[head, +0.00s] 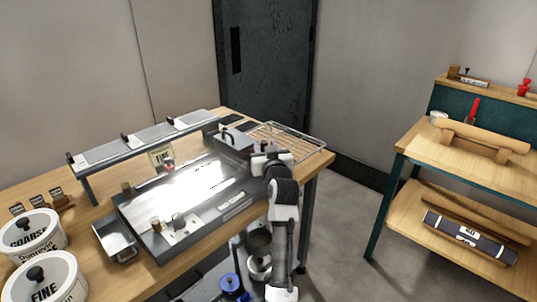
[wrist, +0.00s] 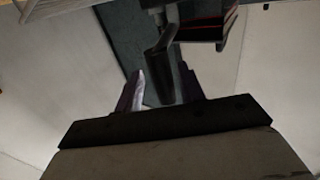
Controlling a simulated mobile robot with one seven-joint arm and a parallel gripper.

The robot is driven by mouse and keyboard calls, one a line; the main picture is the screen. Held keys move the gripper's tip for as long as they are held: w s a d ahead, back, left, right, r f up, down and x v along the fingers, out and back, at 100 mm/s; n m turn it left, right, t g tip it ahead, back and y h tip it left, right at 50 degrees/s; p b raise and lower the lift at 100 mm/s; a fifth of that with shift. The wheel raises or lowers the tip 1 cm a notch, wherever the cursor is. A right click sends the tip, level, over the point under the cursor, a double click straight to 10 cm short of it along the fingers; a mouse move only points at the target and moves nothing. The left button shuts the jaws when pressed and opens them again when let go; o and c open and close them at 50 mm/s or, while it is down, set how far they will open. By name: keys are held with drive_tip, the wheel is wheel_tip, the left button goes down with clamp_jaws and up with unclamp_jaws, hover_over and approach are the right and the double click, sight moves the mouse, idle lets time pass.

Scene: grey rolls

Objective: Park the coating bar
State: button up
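A dark block with a handle (head: 236,141) sits at the far right end of the coating machine (head: 160,240) on the wooden bench. It may be the coating bar; I cannot tell for sure. My gripper (wrist: 163,88) shows in the wrist view with its two fingers apart. A dark, rounded handle-like part (wrist: 160,62) lies between them, joined to a dark body with a red line (wrist: 208,28). I cannot tell whether the fingers touch it. In the head view my arm reaches over the machine's right end, and my fingertips are hidden there.
A wire rack (head: 308,140) lies on the bench's far right. A long raised stand (head: 85,184) runs along the back. A metal tray (head: 116,240) and tins marked COARSE (head: 32,232) and FINE (head: 46,282) stand at left. A shelf unit (head: 412,150) stands apart at right.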

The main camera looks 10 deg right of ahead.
drive_tip(key=s+b, duration=0.3)
drive_tip(key=s, duration=1)
drive_tip(key=shift+s+d, duration=0.3)
drive_tip(key=shift+s, duration=0.05)
